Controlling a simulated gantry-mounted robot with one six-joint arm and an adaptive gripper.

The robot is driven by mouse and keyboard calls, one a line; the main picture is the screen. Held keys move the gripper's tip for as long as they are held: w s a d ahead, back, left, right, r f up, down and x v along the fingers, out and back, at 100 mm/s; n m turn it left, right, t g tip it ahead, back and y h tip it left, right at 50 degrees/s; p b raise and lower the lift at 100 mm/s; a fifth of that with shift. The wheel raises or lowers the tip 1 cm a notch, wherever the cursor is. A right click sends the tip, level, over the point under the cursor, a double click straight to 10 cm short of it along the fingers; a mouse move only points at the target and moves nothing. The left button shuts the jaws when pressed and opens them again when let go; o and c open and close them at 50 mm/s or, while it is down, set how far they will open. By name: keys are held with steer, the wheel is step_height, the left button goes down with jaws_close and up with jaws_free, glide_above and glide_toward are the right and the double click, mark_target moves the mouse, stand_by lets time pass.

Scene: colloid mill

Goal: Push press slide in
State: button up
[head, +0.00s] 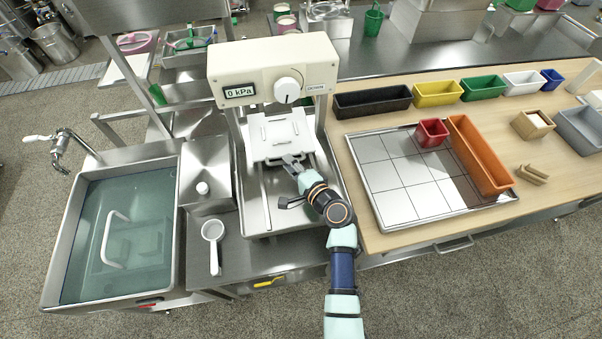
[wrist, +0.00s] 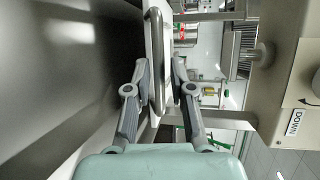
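The press slide (head: 270,148) is a white plate with handles on top, on metal rails under the cream press head (head: 274,68). My gripper (head: 293,161) is at the slide's front edge in the head view. In the wrist view, my gripper (wrist: 162,75) has its fingers apart, on either side of a grey bar handle (wrist: 156,50) at the edge of the white plate. A gap shows between the handle and the right finger; contact with the left finger is unclear. The slide appears at least partly under the press head.
The press head has a round knob (head: 288,86) and a display (head: 240,92) reading 0 kPa. A water-filled sink (head: 150,225) is at left, with a white ladle (head: 213,235) beside it. A tiled tray (head: 400,185) and colored bins stand on the wooden table at right.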

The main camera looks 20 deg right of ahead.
steer(key=v, duration=0.9)
steer(key=shift+s+d, duration=0.15)
steer(key=shift+s, duration=0.25)
steer(key=shift+a+r, duration=0.2)
steer(key=shift+a, duration=0.15)
steer(key=s+a+r+n+g, duration=0.25)
steer(key=a+r+n, duration=0.25)
steer(key=a+n, duration=0.6)
steer(key=s+a+r+n+h, duration=0.4)
steer(key=s+a+r+n, duration=0.1)
steer(key=s+r, duration=0.5)
step_height(320, 180, up, 36)
steer(key=p, duration=3.6)
steer(key=shift+w+d+f, duration=0.2)
steer(key=shift+w+d, duration=0.2)
steer(key=shift+d, duration=0.05)
